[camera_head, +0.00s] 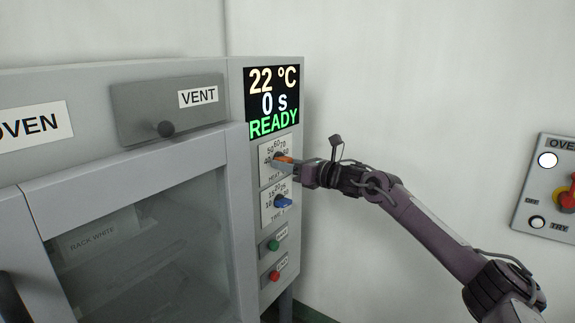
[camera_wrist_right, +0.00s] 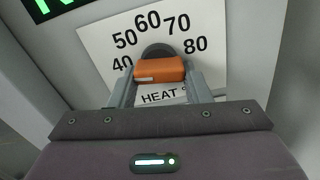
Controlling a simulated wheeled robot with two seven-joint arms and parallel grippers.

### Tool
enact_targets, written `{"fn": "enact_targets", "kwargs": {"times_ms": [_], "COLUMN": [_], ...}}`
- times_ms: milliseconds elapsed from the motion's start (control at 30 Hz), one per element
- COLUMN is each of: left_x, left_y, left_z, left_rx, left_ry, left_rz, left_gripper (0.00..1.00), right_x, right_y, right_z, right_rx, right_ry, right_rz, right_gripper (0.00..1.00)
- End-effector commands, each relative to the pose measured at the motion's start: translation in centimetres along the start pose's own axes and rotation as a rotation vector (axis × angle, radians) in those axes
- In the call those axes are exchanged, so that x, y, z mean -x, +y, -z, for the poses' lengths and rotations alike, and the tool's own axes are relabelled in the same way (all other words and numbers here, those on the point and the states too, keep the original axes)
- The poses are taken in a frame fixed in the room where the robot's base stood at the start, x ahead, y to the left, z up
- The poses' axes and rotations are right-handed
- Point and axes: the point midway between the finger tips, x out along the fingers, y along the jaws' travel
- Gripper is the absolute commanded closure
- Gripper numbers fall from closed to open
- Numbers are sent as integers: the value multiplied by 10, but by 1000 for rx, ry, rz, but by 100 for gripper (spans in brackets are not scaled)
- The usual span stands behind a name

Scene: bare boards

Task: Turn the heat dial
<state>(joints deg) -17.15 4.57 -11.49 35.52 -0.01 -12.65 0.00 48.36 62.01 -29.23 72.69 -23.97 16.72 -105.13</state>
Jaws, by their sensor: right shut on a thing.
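The heat dial is an orange knob (camera_head: 284,158) on the oven's right-hand control strip, on a white plate numbered 40 to 80. It also shows in the right wrist view (camera_wrist_right: 159,71), with the word HEAT partly visible below it. My right gripper (camera_head: 292,163) comes in from the right and is shut on the knob. In the wrist view its two fingers (camera_wrist_right: 160,82) sit at the knob's left and right sides. The oven display (camera_head: 272,102) reads 22 °C, 0 s, READY. My left gripper is not in view.
Below the heat dial are a blue time dial (camera_head: 283,202), a green button (camera_head: 273,245) and a red button (camera_head: 275,276). A vent slider (camera_head: 166,129) is at the oven's top. A wall panel (camera_head: 547,190) with a red-and-yellow switch is at the right.

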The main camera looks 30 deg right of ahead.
Motion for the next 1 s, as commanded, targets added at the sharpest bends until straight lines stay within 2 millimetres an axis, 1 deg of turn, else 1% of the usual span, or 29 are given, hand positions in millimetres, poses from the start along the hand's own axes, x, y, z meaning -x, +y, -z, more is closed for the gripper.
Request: {"fn": "enact_targets", "kwargs": {"times_ms": [267,467,667,1000], "left_x": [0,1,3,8], "left_y": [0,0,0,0], "left_z": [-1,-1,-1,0], "left_rx": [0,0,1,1], "left_ry": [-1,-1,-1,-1], "left_rz": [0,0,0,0], "left_gripper": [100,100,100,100], "right_x": [0,0,0,0], "right_y": [0,1,2,4], "right_z": [0,0,-1,-2], "right_rx": [-27,-119,-280,-605], "right_ry": [0,0,0,-1], "right_rz": [1,1,2,2], "right_gripper": [79,79,79,79]}}
